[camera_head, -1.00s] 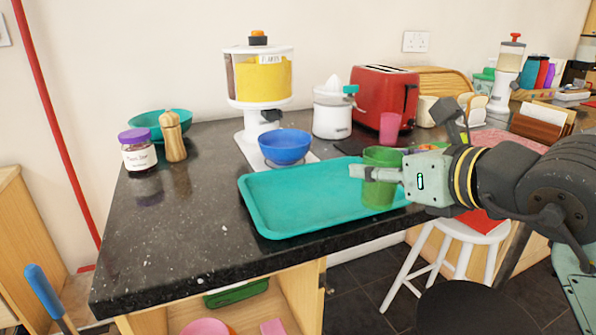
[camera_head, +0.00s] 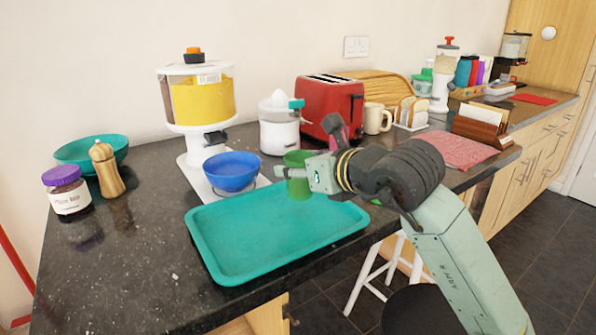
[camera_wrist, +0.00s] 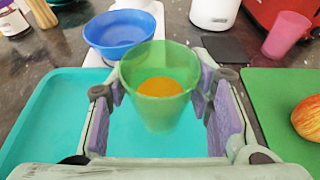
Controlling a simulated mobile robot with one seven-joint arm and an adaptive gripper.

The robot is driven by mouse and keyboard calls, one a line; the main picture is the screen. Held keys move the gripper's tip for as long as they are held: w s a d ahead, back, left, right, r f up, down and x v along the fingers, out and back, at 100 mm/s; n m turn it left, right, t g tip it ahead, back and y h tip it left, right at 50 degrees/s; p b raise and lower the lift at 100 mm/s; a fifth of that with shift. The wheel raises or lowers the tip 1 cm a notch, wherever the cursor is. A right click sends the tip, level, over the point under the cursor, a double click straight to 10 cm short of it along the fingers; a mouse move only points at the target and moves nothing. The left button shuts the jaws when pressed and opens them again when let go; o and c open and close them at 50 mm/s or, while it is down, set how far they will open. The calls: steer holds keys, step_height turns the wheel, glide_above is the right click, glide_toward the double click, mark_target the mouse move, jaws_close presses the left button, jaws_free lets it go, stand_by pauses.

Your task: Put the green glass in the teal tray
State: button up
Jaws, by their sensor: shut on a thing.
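The green glass (camera_head: 299,189) is upright in my gripper (camera_head: 291,176), which is shut around it. The wrist view shows the glass (camera_wrist: 158,105) between the purple pads, with something orange inside it. The teal tray (camera_head: 225,262) lies flat near the counter's front edge and looks empty. In the head view the glass overlaps the tray's back right part. In the wrist view teal tray surface (camera_wrist: 55,110) shows below and left of the glass. I cannot tell whether the glass base touches the tray.
A blue bowl (camera_head: 231,172) on the white dispenser base stands just behind the tray. A green board (camera_wrist: 275,90) with an apple (camera_wrist: 308,118) is right of my gripper. A pink cup (camera_wrist: 287,35), white juicer (camera_head: 279,128) and red toaster (camera_head: 331,103) stand behind. The counter's left front is clear.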

mark_target(299, 180)
steer(key=shift+w+a, duration=0.1)
steer(key=shift+w, duration=0.65)
steer(key=shift+w+a+p, duration=0.1)
steer(key=shift+w+p, duration=0.25)
steer(key=shift+w, duration=0.2)
step_height(299, 180, down, 3)
steer(key=shift+r+p, duration=0.2)
steer(key=shift+p, duration=0.15)
steer(key=shift+f, duration=0.55)
steer(key=shift+f, duration=0.2)
steer(key=o, duration=1.2)
steer(key=shift+r, duration=0.1)
steer(key=shift+r, duration=0.2)
steer(key=b+v, duration=0.2)
steer(key=v, duration=1)
